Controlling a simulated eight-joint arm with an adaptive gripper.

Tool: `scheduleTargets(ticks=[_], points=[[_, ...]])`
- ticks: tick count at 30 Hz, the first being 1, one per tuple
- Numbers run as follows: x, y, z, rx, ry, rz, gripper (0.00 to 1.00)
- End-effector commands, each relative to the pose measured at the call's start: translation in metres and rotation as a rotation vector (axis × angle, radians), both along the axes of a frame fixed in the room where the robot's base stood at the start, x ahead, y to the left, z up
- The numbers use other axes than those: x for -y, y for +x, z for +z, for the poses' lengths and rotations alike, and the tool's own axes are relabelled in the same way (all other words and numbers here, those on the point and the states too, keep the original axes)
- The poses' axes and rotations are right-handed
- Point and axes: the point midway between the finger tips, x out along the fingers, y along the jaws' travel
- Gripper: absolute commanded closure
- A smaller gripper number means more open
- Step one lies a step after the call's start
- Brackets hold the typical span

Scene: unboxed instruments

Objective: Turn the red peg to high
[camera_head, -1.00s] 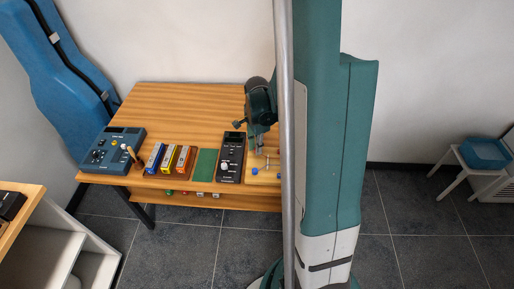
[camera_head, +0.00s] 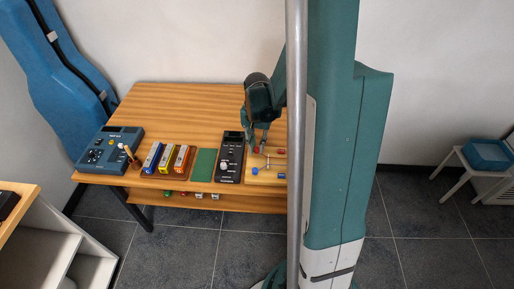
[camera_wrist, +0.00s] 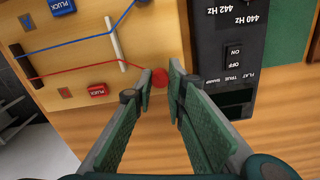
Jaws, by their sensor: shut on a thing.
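The red peg (camera_wrist: 159,77) shows in the wrist view as a round red knob at the end of the red string, on the edge of a light wooden string board (camera_wrist: 150,20). My gripper (camera_wrist: 160,84) has its green-padded fingers closed around the peg, one on each side. In the head view my gripper (camera_head: 262,148) points down at the far left part of the board (camera_head: 257,180), and the peg is hard to make out there. A black tuner (camera_wrist: 215,55) with flat, true and sharp marks stands beside the board; it also shows in the head view (camera_head: 230,158).
The board carries a blue string, a blue pluck button (camera_wrist: 62,7) and a red pluck button (camera_wrist: 97,90). Left of the tuner lie a green mat (camera_head: 204,163), several coloured boxes (camera_head: 168,158) and a blue device (camera_head: 108,148). The table's rear left is clear.

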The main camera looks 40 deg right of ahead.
Motion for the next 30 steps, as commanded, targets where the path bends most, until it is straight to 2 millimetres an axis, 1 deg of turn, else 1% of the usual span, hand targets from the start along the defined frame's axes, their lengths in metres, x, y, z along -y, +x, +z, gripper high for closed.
scheduleTargets(ticks=[30], points=[[-0.0012, 0.0015, -0.0002, 0.000, -0.001, 0.963, 0.98]])
